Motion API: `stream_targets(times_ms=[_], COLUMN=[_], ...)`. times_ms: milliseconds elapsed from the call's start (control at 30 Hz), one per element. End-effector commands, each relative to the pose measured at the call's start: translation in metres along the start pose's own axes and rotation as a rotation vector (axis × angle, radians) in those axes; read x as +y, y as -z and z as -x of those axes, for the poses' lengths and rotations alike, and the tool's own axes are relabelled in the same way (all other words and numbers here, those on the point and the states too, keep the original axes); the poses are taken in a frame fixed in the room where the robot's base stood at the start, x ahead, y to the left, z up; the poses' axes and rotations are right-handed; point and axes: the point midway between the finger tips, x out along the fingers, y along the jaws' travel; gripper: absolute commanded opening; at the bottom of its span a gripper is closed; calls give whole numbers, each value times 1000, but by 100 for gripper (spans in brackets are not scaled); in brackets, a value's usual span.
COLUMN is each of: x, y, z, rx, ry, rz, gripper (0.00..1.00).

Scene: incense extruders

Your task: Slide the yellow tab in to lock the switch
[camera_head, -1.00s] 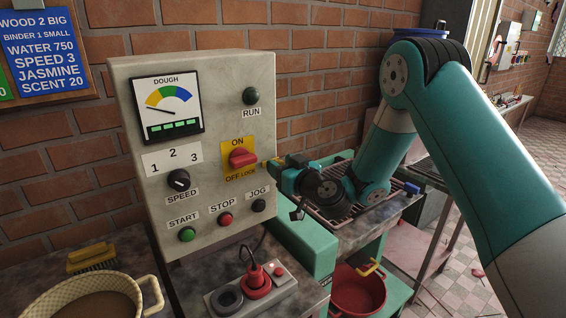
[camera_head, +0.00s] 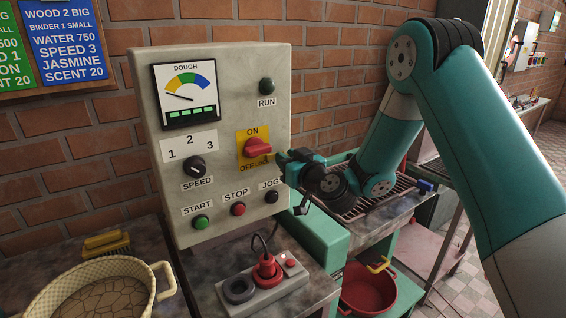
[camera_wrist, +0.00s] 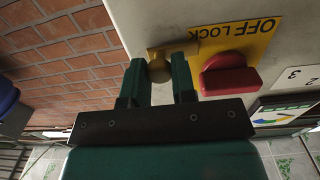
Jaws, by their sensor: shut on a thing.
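The red switch (camera_head: 257,148) is on a yellow plate (camera_head: 243,138) marked ON above and OFF LOCK below, on the grey control box. It also shows in the wrist view (camera_wrist: 230,76). The yellow tab (camera_wrist: 185,49) is a brass-coloured bar with a round knob, lying flat at the plate's edge beside the OFF LOCK lettering. My gripper (camera_wrist: 160,80) is shut on the tab's knob, one finger on each side. In the head view my gripper (camera_head: 283,157) is right of the switch and hides part of the tab.
The control box (camera_head: 220,80) also carries a dough dial (camera_head: 186,92), a speed knob (camera_head: 194,167) and several push buttons. Below it a socket strip (camera_head: 265,285) has a red plug. A woven basket (camera_head: 160,285) is at lower left. A brick wall stands behind.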

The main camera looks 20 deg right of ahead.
Motion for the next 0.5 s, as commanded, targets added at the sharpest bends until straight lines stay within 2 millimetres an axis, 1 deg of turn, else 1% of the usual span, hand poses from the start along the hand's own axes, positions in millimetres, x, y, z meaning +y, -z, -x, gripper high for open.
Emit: stream_targets(times_ms=[33,67,100,167,500], x=[-4,-4,-4,-4,-1], y=[0,0,0,0,-1], z=[0,0,0,0,2], rx=[-2,-3,-3,-3,-2], ry=[9,10,11,10,4], rz=[-4,-4,-4,-4,-3], gripper=[0,27,36,49,49])
